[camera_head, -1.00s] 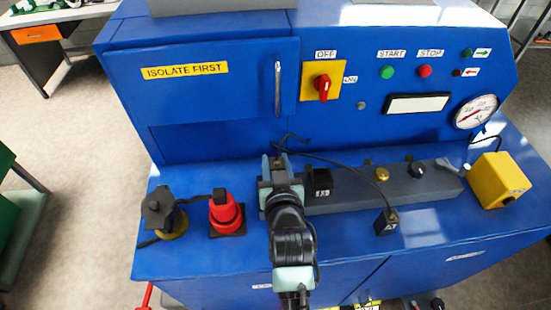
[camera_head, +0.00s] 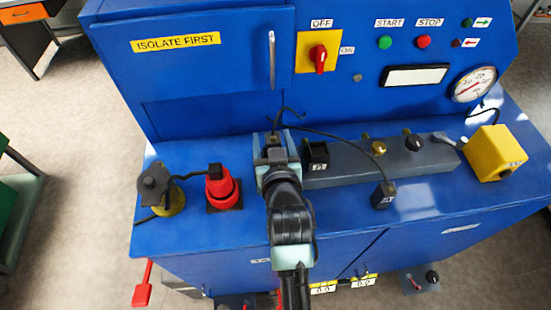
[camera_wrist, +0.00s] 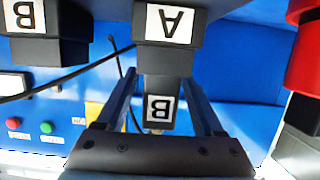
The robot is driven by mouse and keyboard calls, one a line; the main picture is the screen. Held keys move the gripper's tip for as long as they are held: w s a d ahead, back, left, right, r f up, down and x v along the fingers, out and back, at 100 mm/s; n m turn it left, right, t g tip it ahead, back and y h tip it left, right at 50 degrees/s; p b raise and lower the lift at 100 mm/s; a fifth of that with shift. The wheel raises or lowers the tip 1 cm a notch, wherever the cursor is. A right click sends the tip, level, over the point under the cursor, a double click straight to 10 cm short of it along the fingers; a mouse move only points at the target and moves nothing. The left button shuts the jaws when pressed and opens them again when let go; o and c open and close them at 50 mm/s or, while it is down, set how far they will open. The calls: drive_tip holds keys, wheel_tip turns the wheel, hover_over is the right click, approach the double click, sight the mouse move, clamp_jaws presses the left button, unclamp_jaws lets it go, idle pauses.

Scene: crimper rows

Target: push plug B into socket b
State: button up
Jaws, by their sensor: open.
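In the wrist view, plug B (camera_wrist: 160,108), a black block with a white B label, stands between my fingers. My gripper (camera_wrist: 165,112) is open around it, with gaps at the sides; it also shows in the head view (camera_head: 275,150). The plug's far end meets a black socket labelled A (camera_wrist: 170,22); how deep it sits I cannot tell. The socket labelled B (camera_wrist: 45,40) is beside it, left in the wrist view and just right of my gripper in the head view (camera_head: 316,160). My gripper hides plug B in the head view.
A black plug (camera_head: 384,195) on a cable, its label apparently A, stands on the blue bench at right. A red connector (camera_head: 221,188) and a dark capped one (camera_head: 160,188) stand left. A grey rail (camera_head: 400,160) carries knobs. A yellow box (camera_head: 493,153) is at far right.

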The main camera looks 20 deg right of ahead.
drive_tip(key=b+v, duration=0.3)
drive_tip(key=v, duration=0.9)
drive_tip(key=shift+a+b, duration=0.2)
drive_tip(key=shift+b, duration=0.1)
